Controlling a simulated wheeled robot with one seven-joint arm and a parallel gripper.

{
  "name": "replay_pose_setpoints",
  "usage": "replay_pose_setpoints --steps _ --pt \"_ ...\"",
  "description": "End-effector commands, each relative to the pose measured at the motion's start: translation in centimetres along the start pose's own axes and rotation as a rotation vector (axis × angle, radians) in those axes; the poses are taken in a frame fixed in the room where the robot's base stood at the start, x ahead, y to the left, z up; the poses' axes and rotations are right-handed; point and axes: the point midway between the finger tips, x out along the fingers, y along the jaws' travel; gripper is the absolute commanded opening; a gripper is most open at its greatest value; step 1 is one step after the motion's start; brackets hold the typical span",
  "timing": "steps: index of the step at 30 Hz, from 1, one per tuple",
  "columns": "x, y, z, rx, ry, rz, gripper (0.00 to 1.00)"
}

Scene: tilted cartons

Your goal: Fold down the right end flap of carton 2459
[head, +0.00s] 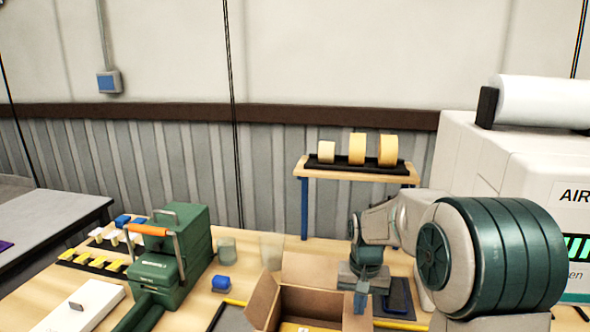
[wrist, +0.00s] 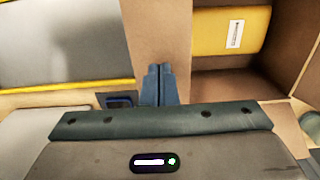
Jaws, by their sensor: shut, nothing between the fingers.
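An open brown carton (head: 312,302) stands on the bench in the head view, its far flap (head: 310,268) and left flap (head: 262,300) standing out from the rim. Its right end flap (head: 357,320) shows only partly, below my gripper. In the wrist view the brown flap panel (wrist: 157,28) runs beside the carton's opening, where a yellow item (wrist: 228,35) with a white label lies. My gripper (head: 361,303) is shut and empty, at the carton's right side. In the wrist view its fingertips (wrist: 159,68) overlap the flap; I cannot tell whether they touch. No carton number is readable.
A green machine (head: 175,255) with an orange handle stands left of the carton. A tape rack (head: 357,165) stands behind, and a large white machine (head: 480,150) is at right.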

Motion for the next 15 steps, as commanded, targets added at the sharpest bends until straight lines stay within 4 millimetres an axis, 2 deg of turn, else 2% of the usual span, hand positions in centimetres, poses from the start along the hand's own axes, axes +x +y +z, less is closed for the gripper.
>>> replay_pose_setpoints --steps 15 --pt "0.63 0.00 0.01 0.000 -0.001 0.000 0.00"
